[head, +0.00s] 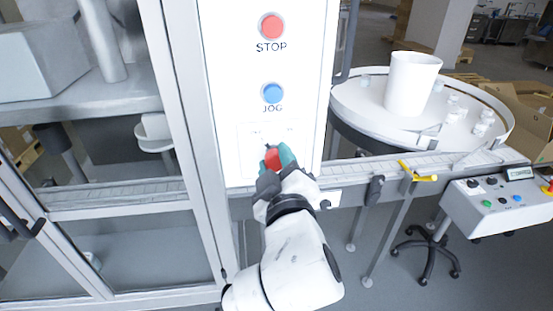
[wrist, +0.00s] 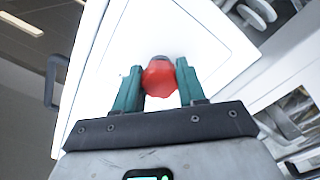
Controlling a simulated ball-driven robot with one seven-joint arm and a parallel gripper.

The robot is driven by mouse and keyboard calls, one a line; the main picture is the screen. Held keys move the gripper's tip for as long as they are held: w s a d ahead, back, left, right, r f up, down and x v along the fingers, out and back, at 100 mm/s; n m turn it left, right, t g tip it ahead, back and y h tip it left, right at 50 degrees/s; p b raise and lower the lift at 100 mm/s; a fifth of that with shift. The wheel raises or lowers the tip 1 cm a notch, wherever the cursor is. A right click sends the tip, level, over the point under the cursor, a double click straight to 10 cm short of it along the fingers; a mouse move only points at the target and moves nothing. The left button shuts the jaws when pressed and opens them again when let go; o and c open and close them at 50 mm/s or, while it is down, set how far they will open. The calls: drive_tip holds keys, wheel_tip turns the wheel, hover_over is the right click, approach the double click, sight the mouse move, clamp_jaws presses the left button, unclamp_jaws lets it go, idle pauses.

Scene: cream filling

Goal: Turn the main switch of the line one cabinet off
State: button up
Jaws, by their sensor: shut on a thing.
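The white cabinet panel (head: 302,62) carries a red STOP button (head: 271,26) at the top and a blue JOG button (head: 272,93) below it. Under these is a red switch knob (head: 271,157), partly hidden by my fingers. My gripper (head: 277,158) is at the knob, with one teal finger on each side. In the wrist view, the red knob (wrist: 159,79) sits between the two fingertips of my gripper (wrist: 160,88), against the white panel. The fingers are shut on the knob. The small markings around the knob are too faint to read.
A glass-panelled frame (head: 185,130) stands left of the panel. At right are a round turntable (head: 350,100) with a white container (head: 411,82) and small jars, a conveyor (head: 385,168), and a control box (head: 500,203). Open floor shows below the conveyor.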

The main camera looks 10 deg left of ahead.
drive_tip(key=shift+f, duration=0.3)
drive_tip(key=o, duration=1)
drive_tip(key=shift+r, duration=0.2)
drive_tip(key=shift+o, duration=0.2)
drive_tip(key=b+v, duration=0.2)
drive_tip(key=v, duration=0.8)
drive_tip(key=shift+s+d, duration=0.15)
drive_tip(key=shift+s, duration=0.2)
